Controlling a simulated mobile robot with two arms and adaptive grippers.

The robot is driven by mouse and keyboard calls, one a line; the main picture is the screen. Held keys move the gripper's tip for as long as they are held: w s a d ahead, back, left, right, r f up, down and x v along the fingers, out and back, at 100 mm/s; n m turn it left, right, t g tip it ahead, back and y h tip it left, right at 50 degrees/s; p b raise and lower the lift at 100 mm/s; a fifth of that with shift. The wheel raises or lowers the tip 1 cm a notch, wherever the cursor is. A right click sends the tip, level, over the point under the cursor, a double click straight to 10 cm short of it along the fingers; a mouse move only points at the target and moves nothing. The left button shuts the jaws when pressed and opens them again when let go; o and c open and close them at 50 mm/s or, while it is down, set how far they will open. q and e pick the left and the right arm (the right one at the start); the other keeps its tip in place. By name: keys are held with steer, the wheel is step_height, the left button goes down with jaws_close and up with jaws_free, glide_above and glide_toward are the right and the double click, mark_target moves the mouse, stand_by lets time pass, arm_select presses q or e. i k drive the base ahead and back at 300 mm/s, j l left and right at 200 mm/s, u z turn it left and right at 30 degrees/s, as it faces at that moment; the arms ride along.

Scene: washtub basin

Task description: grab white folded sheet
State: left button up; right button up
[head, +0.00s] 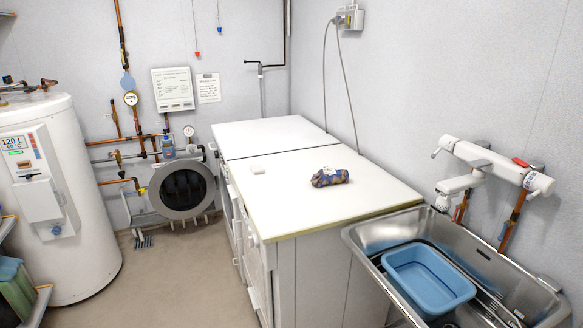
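No white folded sheet can be made out for certain in the head view. Neither of my grippers shows in the head view.
A dark patterned bundle (330,177) lies on the worktop, which is otherwise mostly clear. At right is a steel sink (372,232) with a blue basin (428,276) inside, below a white tap unit (490,160). A white boiler (85,190) stands left; the floor (180,285) between is open.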

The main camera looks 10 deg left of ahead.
mark_target(257, 169)
steer(key=i+j+z, duration=0.45)
steer(key=j, duration=0.3)
steer(key=i+j+z, duration=0.2)
steer(key=j, duration=0.25)
steer(key=i, duration=0.1)
